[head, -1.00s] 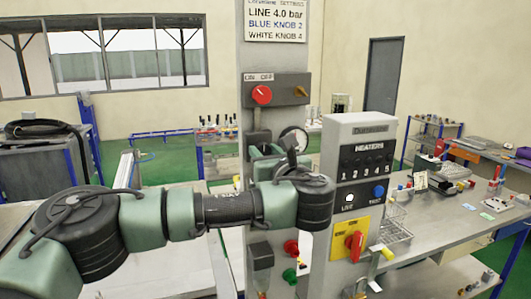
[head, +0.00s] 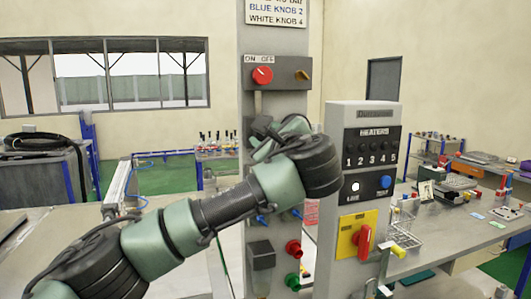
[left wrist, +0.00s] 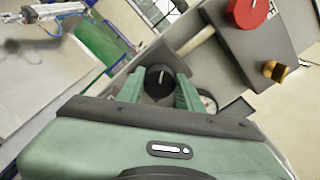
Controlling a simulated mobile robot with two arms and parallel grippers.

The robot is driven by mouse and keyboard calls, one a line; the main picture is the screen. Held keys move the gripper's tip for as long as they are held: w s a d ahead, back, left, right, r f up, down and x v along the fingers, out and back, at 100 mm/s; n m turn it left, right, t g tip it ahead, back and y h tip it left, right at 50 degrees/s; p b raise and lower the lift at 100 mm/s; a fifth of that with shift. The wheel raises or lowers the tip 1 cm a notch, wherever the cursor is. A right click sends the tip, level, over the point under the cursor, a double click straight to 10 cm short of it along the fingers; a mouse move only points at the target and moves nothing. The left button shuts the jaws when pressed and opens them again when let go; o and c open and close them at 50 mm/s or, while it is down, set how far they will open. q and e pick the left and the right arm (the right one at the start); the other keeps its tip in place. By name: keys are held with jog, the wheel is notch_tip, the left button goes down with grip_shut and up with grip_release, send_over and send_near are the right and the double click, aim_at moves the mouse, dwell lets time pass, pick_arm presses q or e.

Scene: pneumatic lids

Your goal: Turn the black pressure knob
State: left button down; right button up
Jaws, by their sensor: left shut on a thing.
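The black pressure knob (left wrist: 159,78), round with a light pointer line, shows in the left wrist view. It sits between the two green fingers of my left gripper (left wrist: 160,86), which is shut on it. In the head view my left gripper (head: 264,143) is at the grey column (head: 257,210), below the red ON/OFF knob (head: 262,75). My wrist hides most of the knob there. The gauge (left wrist: 208,102) is partly hidden behind the right finger in the left wrist view. My right gripper is in neither view.
The ON/OFF panel (head: 285,88) with a brass fitting is just above the gripper. Right of my wrist stands the grey heater box (head: 361,112), with a red switch (head: 363,241). Red and green buttons are lower on the column. A bench (head: 450,235) with racks is at right.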

pick_arm(q)
jog(key=shift+f+n+b, duration=0.2)
jog(key=shift+n+b, duration=1.35)
jog(key=shift+n, duration=0.45)
jog(key=c, duration=0.9)
grip_release()
jog(key=shift+c, duration=0.2)
jog(key=shift+r, duration=0.1)
jog(key=shift+s, duration=0.15)
jog(key=b+v, duration=0.3)
jog(key=v, duration=0.4)
jog(key=shift+s, duration=0.3)
